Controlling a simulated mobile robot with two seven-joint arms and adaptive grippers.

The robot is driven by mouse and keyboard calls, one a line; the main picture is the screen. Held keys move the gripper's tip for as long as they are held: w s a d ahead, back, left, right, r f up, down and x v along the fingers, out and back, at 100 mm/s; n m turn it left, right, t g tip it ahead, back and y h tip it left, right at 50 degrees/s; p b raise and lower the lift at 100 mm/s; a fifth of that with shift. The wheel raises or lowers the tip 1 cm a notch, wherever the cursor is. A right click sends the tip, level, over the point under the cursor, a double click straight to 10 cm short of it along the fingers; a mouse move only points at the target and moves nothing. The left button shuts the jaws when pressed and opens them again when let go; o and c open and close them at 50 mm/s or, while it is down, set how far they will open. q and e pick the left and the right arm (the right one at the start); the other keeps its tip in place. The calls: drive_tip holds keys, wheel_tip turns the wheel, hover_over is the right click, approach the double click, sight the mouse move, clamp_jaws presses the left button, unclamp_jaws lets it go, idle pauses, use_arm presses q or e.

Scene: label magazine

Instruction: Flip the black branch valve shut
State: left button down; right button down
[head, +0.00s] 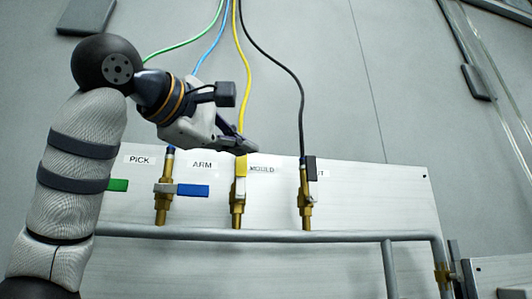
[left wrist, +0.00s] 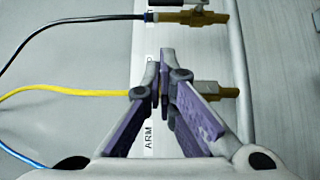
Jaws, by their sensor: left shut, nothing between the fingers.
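The black branch valve (head: 305,200) is a brass valve at the right end of the row. Its black lever (head: 310,168) stands upright, in line with the branch, beside the black hose. In the left wrist view its brass body (left wrist: 190,17) shows at the top edge, the lever mostly cut off. My left gripper (head: 252,147) is shut and empty. It is at the top of the yellow lever (head: 240,166), left of and above the black lever; whether it touches the yellow one I cannot tell. In the left wrist view the fingertips (left wrist: 162,78) meet over the yellow valve. My right gripper is not in view.
The blue lever (head: 193,190) and green lever (head: 118,185) point sideways. A grey pipe (head: 270,236) runs below the valves. Yellow hose (head: 244,80) and black hose (head: 292,75) rise above the panel (head: 390,200). Right of the black valve the panel is clear.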

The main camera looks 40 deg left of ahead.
sight(311, 169)
use_arm(q)
drive_tip(key=w+d, duration=0.2)
drive_tip(key=w, duration=0.9)
drive_tip(key=shift+w, duration=0.4)
